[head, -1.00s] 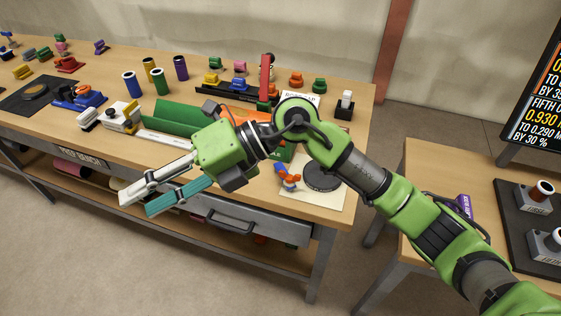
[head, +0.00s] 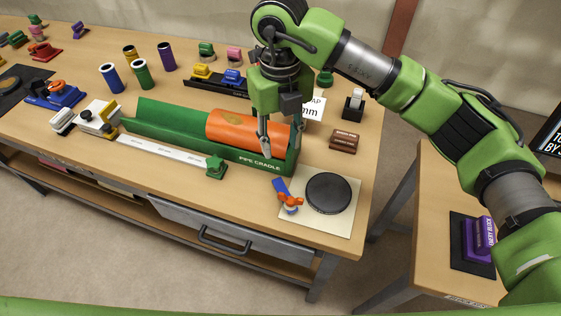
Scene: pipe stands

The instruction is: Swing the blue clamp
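A small blue-handled piece with an orange knob (head: 290,200) lies on the pale sheet by the bench's front right, beside a round black disc (head: 328,193). A blue fixture with an orange top (head: 55,95) sits at the far left; I cannot tell which of these is the blue clamp. My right gripper (head: 279,150) points down over the right end of the green pipe cradle (head: 160,118). Its fingers are apart, near the end of an orange pipe (head: 235,130) lying in the cradle; contact cannot be told. My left gripper is not in view.
A white ruler strip (head: 160,156) with a green stop (head: 216,167) runs in front of the cradle. Upright coloured tubes (head: 141,74) and a black rack (head: 215,85) stand behind. A brown block (head: 344,142) and a tape-like stand (head: 354,103) are to the right.

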